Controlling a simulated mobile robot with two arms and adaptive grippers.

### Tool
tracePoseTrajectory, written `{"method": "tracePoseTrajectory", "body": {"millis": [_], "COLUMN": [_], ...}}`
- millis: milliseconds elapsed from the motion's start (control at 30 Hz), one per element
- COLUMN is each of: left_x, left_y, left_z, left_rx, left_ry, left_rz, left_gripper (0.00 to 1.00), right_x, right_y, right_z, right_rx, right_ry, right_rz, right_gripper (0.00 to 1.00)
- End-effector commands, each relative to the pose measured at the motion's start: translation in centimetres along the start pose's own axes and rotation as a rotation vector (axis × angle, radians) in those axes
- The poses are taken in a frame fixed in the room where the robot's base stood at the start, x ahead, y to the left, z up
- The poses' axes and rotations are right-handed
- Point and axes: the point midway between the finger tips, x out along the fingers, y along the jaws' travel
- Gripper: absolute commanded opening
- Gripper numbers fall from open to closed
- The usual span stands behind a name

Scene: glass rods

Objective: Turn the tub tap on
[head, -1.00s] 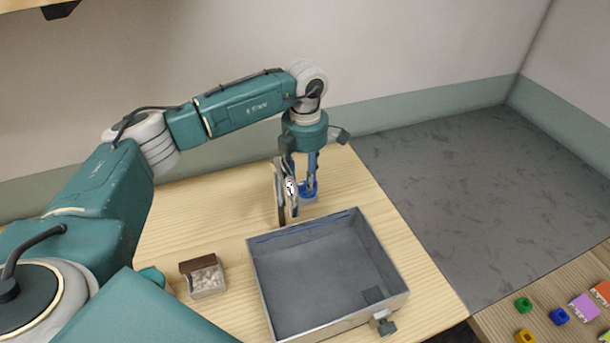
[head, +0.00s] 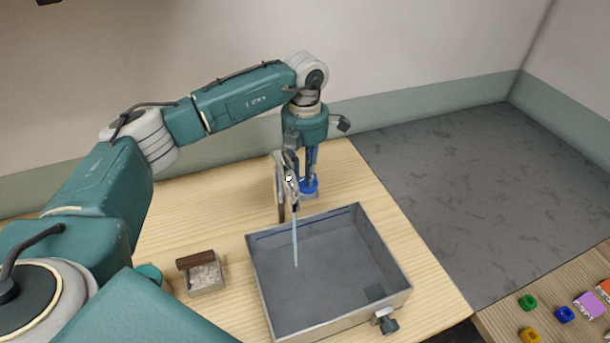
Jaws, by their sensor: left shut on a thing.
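The grey tub (head: 262,285) stands on the wooden table. The tub tap (head: 289,186) rises behind its back wall, with its spout over the tub. A thin pale-blue stream (head: 295,240) runs from the spout down to the tub floor. A blue tap handle (head: 310,187) sits at the right of the tap. My left gripper (head: 308,178) points straight down and is shut on the blue handle, with its fingers partly hidden behind the tap. My right gripper is not in view.
A small open box with pale pieces (head: 207,280) and a brown lid stands left of the tub. A dark drain knob (head: 387,324) sticks out at the tub's front right. Coloured blocks (head: 565,314) lie on another table at lower right.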

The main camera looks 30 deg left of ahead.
Motion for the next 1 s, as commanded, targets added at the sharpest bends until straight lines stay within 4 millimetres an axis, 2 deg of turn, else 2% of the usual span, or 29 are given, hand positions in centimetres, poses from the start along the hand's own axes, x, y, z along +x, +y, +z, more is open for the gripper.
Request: {"method": "tracePoseTrajectory", "body": {"millis": [33, 400, 1000], "left_x": [0.1, -0.1, -0.2], "left_y": [0.1, -0.1, -0.4], "left_z": [0.1, 0.0, -0.1], "left_rx": [-0.046, -0.398, -0.961], "left_ry": [-0.007, -0.007, -0.01], "left_rz": [0.002, 0.001, -0.001], "left_gripper": [0.0, 0.0, 0.0], "right_x": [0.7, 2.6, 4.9], "right_y": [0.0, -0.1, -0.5], "right_z": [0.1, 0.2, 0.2], "right_rx": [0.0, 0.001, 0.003], "right_ry": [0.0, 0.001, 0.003], "right_rz": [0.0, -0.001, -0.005], "right_gripper": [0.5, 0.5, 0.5]}}
